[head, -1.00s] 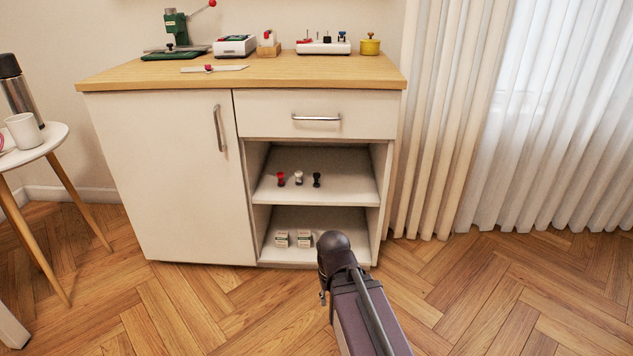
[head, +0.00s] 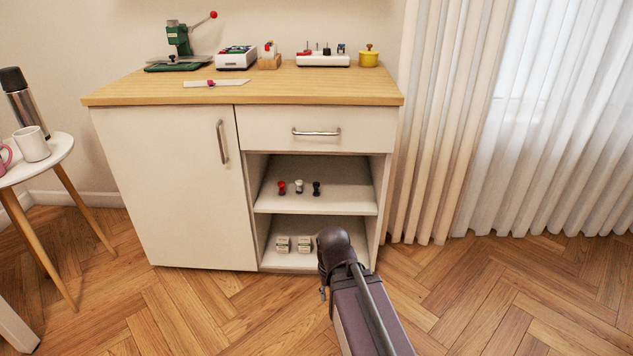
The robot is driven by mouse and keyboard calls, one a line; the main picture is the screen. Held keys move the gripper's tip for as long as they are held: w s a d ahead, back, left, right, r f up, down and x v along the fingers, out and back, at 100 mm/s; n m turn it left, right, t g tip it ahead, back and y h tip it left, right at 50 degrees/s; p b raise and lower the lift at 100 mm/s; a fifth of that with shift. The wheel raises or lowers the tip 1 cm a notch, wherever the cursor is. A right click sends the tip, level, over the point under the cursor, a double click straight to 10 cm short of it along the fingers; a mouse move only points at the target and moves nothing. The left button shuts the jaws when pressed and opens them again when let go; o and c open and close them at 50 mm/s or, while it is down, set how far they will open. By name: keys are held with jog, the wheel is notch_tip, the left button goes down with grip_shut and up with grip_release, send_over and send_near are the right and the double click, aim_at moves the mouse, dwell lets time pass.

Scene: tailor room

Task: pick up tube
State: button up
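I cannot make out a tube for certain in the head view. Small red (head: 282,187), white (head: 299,187) and black (head: 316,188) pieces stand in a row on the cabinet's upper open shelf. Two small pale boxes (head: 283,244) (head: 304,244) sit on the lower shelf. My arm shows at the bottom, in front of the cabinet's lower right part. Its dark rounded joint covers part of the lower shelf. My gripper's fingers do not show.
A white cabinet (head: 170,180) with a wooden top holds a green press (head: 178,45), a white device (head: 237,57), a rack (head: 323,60) and a yellow pot (head: 369,56). A round side table (head: 50,158) with mug (head: 32,144) and flask (head: 22,100) stands left. Open floor (head: 490,290) lies right.

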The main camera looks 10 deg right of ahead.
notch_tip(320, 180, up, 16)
jog(key=p, duration=1.4)
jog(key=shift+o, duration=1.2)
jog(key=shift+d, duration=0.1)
